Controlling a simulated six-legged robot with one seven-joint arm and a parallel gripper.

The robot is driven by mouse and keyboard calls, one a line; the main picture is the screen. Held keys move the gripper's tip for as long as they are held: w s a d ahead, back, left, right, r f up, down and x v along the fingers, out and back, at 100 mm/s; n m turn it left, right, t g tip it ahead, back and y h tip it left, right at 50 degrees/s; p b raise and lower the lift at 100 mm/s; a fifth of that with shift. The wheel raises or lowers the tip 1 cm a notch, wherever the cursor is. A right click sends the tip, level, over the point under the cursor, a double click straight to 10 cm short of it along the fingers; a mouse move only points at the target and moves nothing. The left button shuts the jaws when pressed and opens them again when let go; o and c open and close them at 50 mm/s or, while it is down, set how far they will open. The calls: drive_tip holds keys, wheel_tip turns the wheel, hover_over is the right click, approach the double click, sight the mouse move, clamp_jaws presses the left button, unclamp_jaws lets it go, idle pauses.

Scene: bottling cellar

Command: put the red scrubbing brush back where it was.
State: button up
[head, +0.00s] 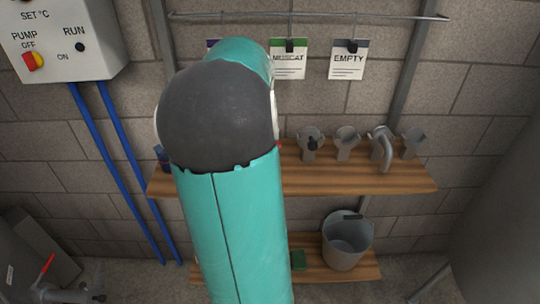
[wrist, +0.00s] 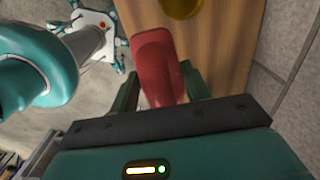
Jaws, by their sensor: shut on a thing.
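The red scrubbing brush (wrist: 154,52) is between the two dark green fingers of my gripper (wrist: 159,74) in the wrist view. My gripper is shut on it, and the brush's far end sticks out beyond the fingertips. A wooden shelf board (wrist: 220,45) lies behind the brush in that view; I cannot tell whether the brush touches it. In the head view my arm hides my gripper and nearly all of the brush. The wooden upper shelf (head: 350,180) shows on both sides of my arm.
Grey fittings (head: 346,142) stand on the upper shelf's right part; a blue thing (head: 162,157) is at its left end. Cards hang from a rail (head: 330,15). A yellow round thing (wrist: 182,7) shows on the board.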

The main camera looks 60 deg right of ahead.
drive_tip(key=d+f, duration=0.1)
drive_tip(key=f, duration=0.1)
drive_tip(key=d+f, duration=0.2)
drive_tip(key=s+d+f, duration=0.1)
drive_tip(key=d+f, duration=0.1)
drive_tip(key=shift+d, duration=0.25)
drive_tip(key=shift+w+d+f, duration=0.1)
drive_tip(key=shift+d+f, duration=0.05)
drive_tip(key=shift+f, duration=1.6)
drive_tip(key=shift+f, duration=0.1)
drive_tip(key=o, duration=0.9)
drive_tip(key=shift+o, duration=0.2)
wheel_tip(320, 180, up, 12)
